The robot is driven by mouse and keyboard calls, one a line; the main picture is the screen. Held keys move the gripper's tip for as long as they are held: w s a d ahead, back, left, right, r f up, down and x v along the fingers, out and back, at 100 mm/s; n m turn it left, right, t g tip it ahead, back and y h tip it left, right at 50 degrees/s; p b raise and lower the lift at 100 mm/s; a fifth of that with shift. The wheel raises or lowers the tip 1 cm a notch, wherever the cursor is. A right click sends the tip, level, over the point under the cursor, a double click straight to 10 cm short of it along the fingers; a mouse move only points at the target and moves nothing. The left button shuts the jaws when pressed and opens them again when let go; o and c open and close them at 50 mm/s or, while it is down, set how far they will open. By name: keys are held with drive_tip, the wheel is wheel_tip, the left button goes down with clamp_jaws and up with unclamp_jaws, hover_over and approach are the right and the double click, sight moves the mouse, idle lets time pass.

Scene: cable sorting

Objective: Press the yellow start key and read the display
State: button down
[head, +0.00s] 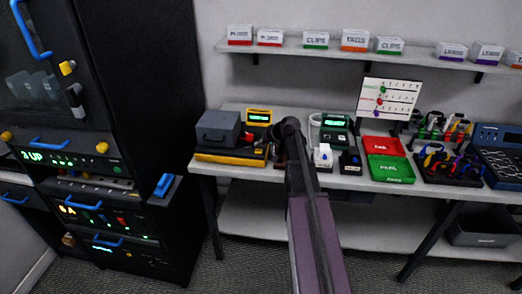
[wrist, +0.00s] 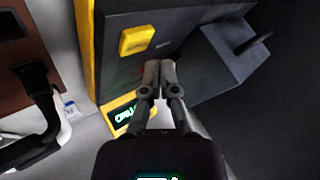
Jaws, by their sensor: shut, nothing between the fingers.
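A black machine with yellow edging (head: 228,156) stands at the left end of the bench, with a grey box-shaped part (head: 218,128) on top. Its yellow-framed display (head: 259,116) shows small green characters that I cannot read. In the wrist view, a raised yellow key (wrist: 137,40) sits on the machine's dark face. The display also shows there (wrist: 124,114), tilted, with green characters partly covered by my gripper. My gripper (wrist: 158,66) is shut and empty, its tips beside the yellow key, over a mostly hidden red part (wrist: 145,72). Contact cannot be told.
My arm crosses the bench middle in the head view. A second green-lit device (head: 335,130), red tray (head: 384,146), green tray (head: 390,170) and cable rack (head: 447,165) stand to the right. A shelf (head: 345,50) with labelled boxes runs above; a dark cabinet (head: 125,90) stands left.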

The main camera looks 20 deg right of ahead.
sight(258, 152)
drive_tip(key=shift+r+p, duration=2.05)
drive_tip(key=shift+r, duration=0.2)
drive_tip(key=shift+a+f, duration=0.1)
drive_tip(key=shift+a, duration=0.1)
drive_tip(key=s+a+f+n+g+h, duration=0.1)
drive_tip(key=s+a+g, duration=0.3)
drive_tip(key=s+a, duration=0.6)
drive_tip(key=s+a+f+n+g+h, duration=0.1)
drive_tip(key=s+a+f+g+h, duration=0.2)
drive_tip(key=s+a, duration=0.8)
drive_tip(key=shift+s+a+f+n+g+h, duration=0.35)
drive_tip(key=shift+s+f, duration=0.4)
drive_tip(key=shift+s, duration=1.45)
drive_tip(key=shift+d, duration=0.1)
